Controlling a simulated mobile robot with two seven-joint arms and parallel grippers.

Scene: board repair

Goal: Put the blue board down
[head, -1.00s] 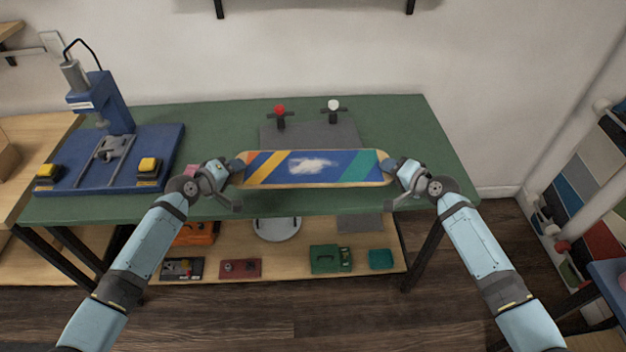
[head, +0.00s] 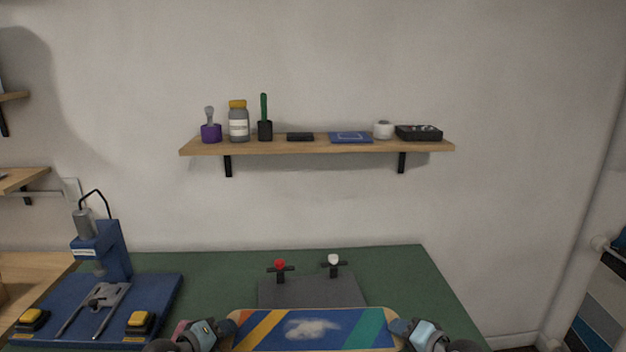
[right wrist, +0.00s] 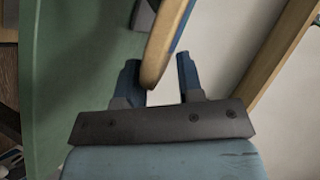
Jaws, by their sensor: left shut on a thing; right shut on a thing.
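The blue board (head: 312,329) has orange, yellow and teal stripes and a white cloud-like patch. It spans between my two grippers at the bottom of the head view, over the front of the green bench. My left gripper (head: 224,329) is shut on its left end. My right gripper (head: 402,327) is shut on its right end. In the right wrist view the board's edge (right wrist: 154,68) stands between the two fingers of my right gripper (right wrist: 160,82). The board's underside and its height above the bench are hard to tell.
A grey mat (head: 311,290) with a red-topped clamp (head: 280,270) and a white-topped clamp (head: 333,265) lies behind the board on the green bench (head: 210,275). A blue press (head: 100,255) stands left. A wall shelf (head: 320,147) holds small items. Bench space right of the mat is clear.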

